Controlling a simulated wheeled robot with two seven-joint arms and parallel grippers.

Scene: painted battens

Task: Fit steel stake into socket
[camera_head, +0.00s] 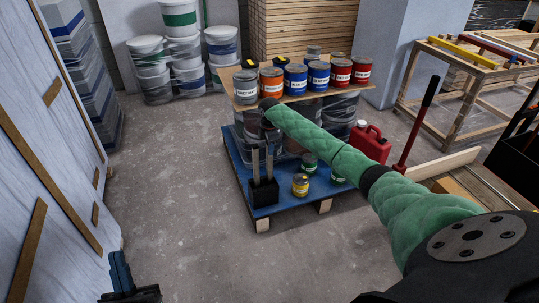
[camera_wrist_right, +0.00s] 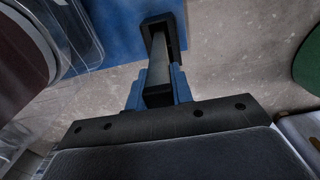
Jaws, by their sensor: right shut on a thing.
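The steel stake (camera_wrist_right: 159,65) is a dark grey bar. In the right wrist view my right gripper (camera_wrist_right: 158,88) has its blue fingers shut on its near end. The bar runs away from the fingers to the black socket (camera_wrist_right: 181,35), a square-rimmed block; its far end is inside the rim's outline, but how deep I cannot tell. The socket also shows in the head view (camera_head: 263,195), on the blue pallet, with two upright pale bars above it; which is the stake is unclear. My left gripper (camera_head: 122,272) is at the lower left, away from everything; its finger gap is not visible.
The blue pallet (camera_head: 287,212) also carries a yellow-labelled tin (camera_head: 300,185) and green-labelled tins (camera_head: 309,163) close right of the socket. Paint tins line a wooden board (camera_head: 298,98) behind. A red canister (camera_head: 370,142) stands right. The floor at front left is clear.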

